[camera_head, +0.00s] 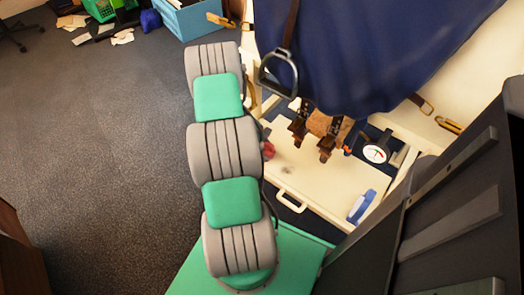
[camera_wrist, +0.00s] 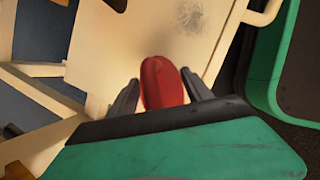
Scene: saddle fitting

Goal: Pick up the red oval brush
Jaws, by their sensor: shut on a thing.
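The red oval brush (camera_wrist: 160,84) stands out between the two dark fingers of my gripper (camera_wrist: 161,92) in the wrist view. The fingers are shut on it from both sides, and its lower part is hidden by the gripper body. In the head view a small red part of the brush (camera_head: 269,149) shows at the right edge of my arm, above the cream surface. My arm hides the gripper and most of the brush there.
A cream tray-like surface (camera_head: 290,177) with a front handle lies below. On it are a blue brush (camera_head: 361,207), a round gauge (camera_head: 375,154) and a brown strapped item (camera_head: 325,124). A stirrup (camera_head: 278,75) hangs by a blue cloth (camera_head: 360,50).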

